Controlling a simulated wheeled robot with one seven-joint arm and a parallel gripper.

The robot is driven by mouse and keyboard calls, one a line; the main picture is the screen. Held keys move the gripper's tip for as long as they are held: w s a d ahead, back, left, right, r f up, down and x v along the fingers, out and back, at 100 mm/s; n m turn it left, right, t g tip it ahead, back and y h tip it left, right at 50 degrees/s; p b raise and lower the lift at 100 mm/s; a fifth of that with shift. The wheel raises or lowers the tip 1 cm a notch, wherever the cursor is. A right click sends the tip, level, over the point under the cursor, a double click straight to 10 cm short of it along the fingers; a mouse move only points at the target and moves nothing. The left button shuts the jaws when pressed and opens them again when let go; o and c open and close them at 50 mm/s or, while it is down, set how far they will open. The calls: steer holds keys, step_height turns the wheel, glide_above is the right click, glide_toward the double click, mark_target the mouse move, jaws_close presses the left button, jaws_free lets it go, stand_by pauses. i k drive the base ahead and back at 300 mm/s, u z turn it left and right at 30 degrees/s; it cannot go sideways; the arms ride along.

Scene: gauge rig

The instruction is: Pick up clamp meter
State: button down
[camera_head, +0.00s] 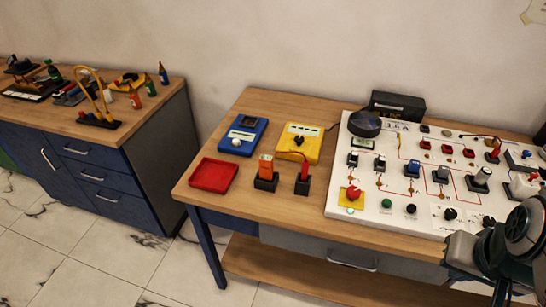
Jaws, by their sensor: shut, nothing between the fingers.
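An upright orange device with a pale patch near its top, which appears to be the clamp meter (266,169), stands in a black holder on the wooden table. It is just right of the red tray (213,175) and left of a red probe (302,174) in a second black holder. Parts of my arm show at the lower right edge, over the white panel's corner, well away from the orange device. My gripper's fingers cannot be made out there. Nothing covers the orange device.
A blue meter (244,134) and a yellow meter (300,143) lie behind the holders. A white panel (335,196) with switches, knobs and plugs fills the table's right side. A black box (397,106) stands behind it. Bare wood lies in front of the holders.

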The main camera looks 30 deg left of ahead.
mark_target(265, 162)
steer(key=u, duration=1.3)
steer(key=k, duration=0.35)
steer(key=u, duration=1)
steer(key=i, duration=0.6)
steer(key=z, duration=0.55)
steer(key=i, duration=0.7)
steer(key=z, duration=0.7)
